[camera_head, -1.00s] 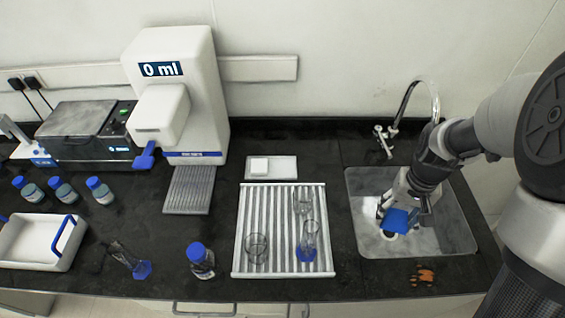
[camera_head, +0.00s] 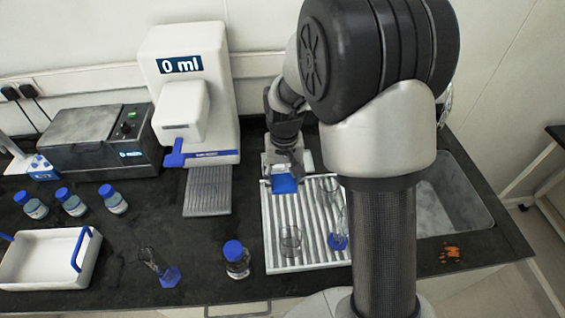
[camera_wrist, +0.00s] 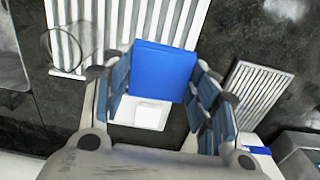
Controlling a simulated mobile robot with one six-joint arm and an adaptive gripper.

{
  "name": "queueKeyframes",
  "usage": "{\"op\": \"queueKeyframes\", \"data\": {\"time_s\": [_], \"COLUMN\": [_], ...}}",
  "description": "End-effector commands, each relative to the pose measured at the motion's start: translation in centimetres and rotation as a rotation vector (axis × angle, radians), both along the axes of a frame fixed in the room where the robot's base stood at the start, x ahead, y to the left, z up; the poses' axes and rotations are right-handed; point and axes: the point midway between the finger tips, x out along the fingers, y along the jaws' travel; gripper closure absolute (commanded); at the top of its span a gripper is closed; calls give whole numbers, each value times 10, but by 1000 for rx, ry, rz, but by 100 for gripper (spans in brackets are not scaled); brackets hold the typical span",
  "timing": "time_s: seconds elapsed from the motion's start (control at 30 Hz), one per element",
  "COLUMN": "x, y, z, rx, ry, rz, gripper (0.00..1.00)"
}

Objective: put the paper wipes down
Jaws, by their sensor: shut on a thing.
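The blue square pad, which looks to be the paper wipes (camera_head: 285,184), is between the fingers of my gripper (camera_head: 285,167). In the wrist view the blue wipes (camera_wrist: 163,72) lie flat between the two finger pads of my gripper (camera_wrist: 160,82), which is shut on them. A small white tray (camera_wrist: 123,112) with a white block (camera_wrist: 152,113) shows below and behind the wipes. In the head view my gripper is over the back end of the ribbed white rack (camera_head: 268,235) and mostly hides the small tray. The height above the counter is hard to tell.
The rack holds a glass beaker (camera_head: 290,240) and other glassware partly behind my arm. The dispenser (camera_head: 190,95) and its grey drip grid (camera_head: 208,192) stand left of my gripper. A blue-capped bottle (camera_head: 236,260) is at the front. The sink (camera_head: 455,195) is at right.

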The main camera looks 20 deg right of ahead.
Motion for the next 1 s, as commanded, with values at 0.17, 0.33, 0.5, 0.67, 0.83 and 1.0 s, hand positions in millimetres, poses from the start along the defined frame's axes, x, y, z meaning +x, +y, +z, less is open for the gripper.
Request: {"op": "queueKeyframes", "data": {"time_s": [0.17,0.33,0.5,0.67,0.83,1.0], "x": [68,119,149,160,162,161], "y": [-32,-69,-99,-113,-117,-116], "z": [10,38,64,75,56,9], "rx": [1,1,-1,0,-3,-3], "ry": [-6,-2,-2,-2,2,3], "rz": [-467,-960,-1333,-1519,-1568,-1566], "gripper": [68,68,68,68,68,68]}}
